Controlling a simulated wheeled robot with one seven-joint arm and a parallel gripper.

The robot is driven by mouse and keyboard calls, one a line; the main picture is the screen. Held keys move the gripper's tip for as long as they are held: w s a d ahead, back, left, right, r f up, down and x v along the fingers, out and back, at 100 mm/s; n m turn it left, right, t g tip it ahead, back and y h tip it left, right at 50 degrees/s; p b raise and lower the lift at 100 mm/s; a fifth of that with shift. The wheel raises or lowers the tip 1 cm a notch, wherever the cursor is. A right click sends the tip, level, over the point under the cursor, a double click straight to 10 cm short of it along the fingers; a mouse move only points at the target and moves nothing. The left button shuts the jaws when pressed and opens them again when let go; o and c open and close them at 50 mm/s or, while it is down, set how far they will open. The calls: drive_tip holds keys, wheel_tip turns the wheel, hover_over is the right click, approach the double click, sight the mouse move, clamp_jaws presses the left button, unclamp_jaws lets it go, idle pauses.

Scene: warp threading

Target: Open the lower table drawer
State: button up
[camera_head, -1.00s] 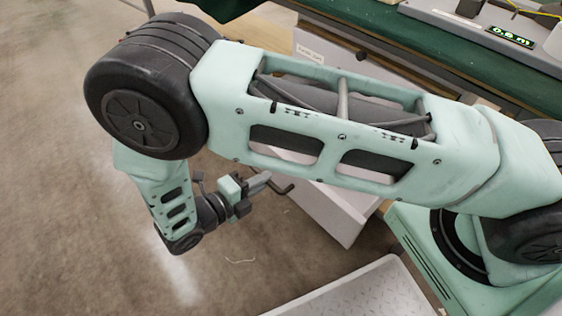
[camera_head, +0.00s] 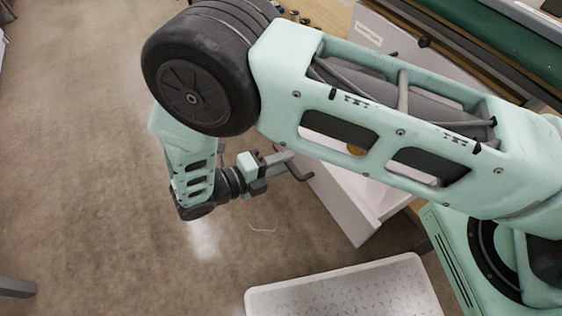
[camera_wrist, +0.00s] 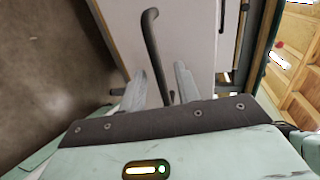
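The lower drawer is a white box (camera_head: 345,205) standing out from the table in the head view, with part of its inside hidden behind my arm. Its white front (camera_wrist: 190,25) fills the upper middle of the wrist view. Its handle is a dark bent bar (camera_head: 303,174), which also shows in the wrist view (camera_wrist: 152,45). My gripper (camera_head: 285,158) is at the handle. In the wrist view, the two grey fingers (camera_wrist: 160,80) stand apart on either side of the bar, with gaps visible. Whether either finger touches the bar is hard to tell.
The table (camera_head: 500,30) with a green cover is at the upper right. A pale panel with a label (camera_head: 368,33) and a dark knob lies below its edge. Wooden compartments (camera_wrist: 295,65) show at the wrist view's right. Brown floor (camera_head: 90,150) is clear on the left.

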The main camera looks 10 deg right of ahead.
drive_tip(key=shift+a, duration=0.1)
idle(0.3)
drive_tip(key=v, duration=1.7)
drive_tip(key=shift+p, duration=0.4)
drive_tip(key=shift+a, duration=0.1)
drive_tip(key=d+r+m+g+y, duration=0.7)
drive_tip(key=d+r+m+y, duration=0.15)
drive_tip(key=r+m, duration=0.55)
drive_tip(key=s+d+r+m+t+y, duration=0.1)
drive_tip(key=s+d+r+m+y, duration=0.25)
drive_tip(key=d+m, duration=0.45)
drive_tip(key=s+d+r+m+t+y, duration=0.1)
drive_tip(key=s+d+r+m+y, duration=0.25)
drive_tip(key=d+m, duration=0.55)
wheel_tip(320, 180, up, 27)
drive_tip(key=a+m+p, duration=0.1)
drive_tip(key=a+p, duration=0.1)
drive_tip(key=p, duration=2.5)
drive_tip(key=shift+a+f, duration=0.2)
drive_tip(key=shift+f, duration=0.05)
